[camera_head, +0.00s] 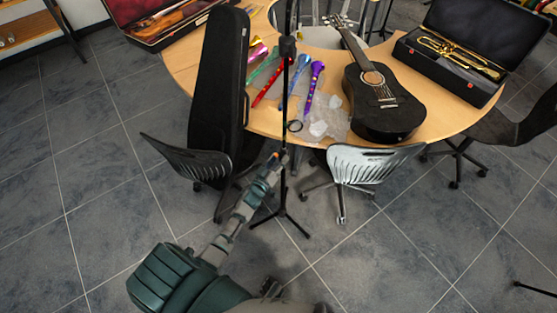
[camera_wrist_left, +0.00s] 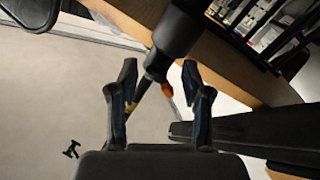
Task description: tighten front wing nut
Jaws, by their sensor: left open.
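A slim black stand (camera_head: 283,185) rises upright in front of the table, with spread legs on the floor. My left gripper (camera_head: 274,163) is at its pole, below the table edge. In the left wrist view my left gripper (camera_wrist_left: 159,80) is open, with one finger on each side of the stand's dark collar and pole (camera_wrist_left: 155,65). I cannot tell whether the fingers touch it. A small orange piece (camera_wrist_left: 167,89) shows between the fingertips by the collar; I cannot tell whether it is the wing nut. No wing nut is clearly made out. My right gripper is not in view.
The wooden table (camera_head: 185,60) carries a black guitar (camera_head: 385,100), a tall black case (camera_head: 217,85), colourful toy instruments (camera_head: 312,85) and an open trumpet case (camera_head: 450,55). Chairs (camera_head: 370,162) (camera_head: 190,160) stand close on both sides of the stand. The floor at left is clear.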

